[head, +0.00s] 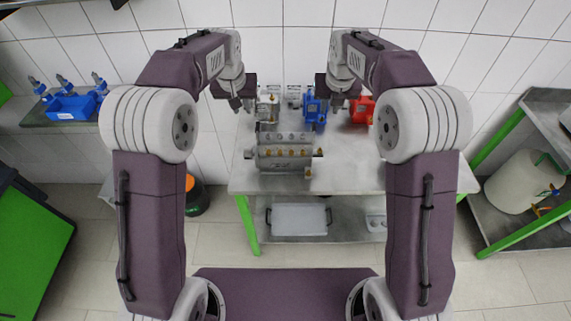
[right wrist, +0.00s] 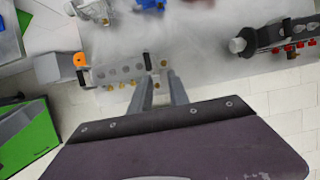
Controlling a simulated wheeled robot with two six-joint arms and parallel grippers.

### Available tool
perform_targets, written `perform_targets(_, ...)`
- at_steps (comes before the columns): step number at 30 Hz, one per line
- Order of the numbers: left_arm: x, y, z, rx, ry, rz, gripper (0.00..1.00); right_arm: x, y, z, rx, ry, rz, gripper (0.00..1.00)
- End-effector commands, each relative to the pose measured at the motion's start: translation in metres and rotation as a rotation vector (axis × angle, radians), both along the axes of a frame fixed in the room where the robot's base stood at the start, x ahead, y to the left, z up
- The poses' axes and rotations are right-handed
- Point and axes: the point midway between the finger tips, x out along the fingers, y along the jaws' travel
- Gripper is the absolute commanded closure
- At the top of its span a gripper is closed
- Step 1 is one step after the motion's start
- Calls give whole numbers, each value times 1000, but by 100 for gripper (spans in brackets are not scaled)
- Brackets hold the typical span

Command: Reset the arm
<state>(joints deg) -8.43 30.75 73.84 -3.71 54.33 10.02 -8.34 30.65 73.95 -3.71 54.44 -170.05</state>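Both my arms reach forward, bent at the elbows, in a nearly mirrored pose. My left gripper (head: 242,105) hangs over the back left of the steel table (head: 350,178), left of a small grey metal part (head: 268,110). Its fingers look apart and hold nothing I can see. My right gripper (head: 333,105) hangs between a blue pump (head: 314,108) and a red part (head: 361,110). In the right wrist view, its two fingers (right wrist: 160,84) are apart with nothing between them.
A grey pump block (head: 285,152) with brass fittings sits at the table's left. A lower shelf holds a tray (head: 298,219). A blue bin (head: 72,106) stands on a left side table. A white canister (head: 522,182) stands right.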

Motion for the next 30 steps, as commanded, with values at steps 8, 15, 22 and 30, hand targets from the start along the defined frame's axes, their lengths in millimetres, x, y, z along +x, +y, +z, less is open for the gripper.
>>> perform_targets(8, 0, 0, 0, 0, 0, 0, 78, 0, 0, 0, 0, -1, 0, 78)
perform_targets(15, -14, 20, 13, -5, -34, 36, 78, -14, -19, 12, 5, -34, -36, 78)
perform_targets(22, -115, 46, -48, -13, 103, 73, 78, -115, -45, -48, 157, 97, -508, 78)
perform_targets(30, -228, 55, -121, -24, 233, 70, 78, -228, -54, -121, 422, 181, -1609, 78)
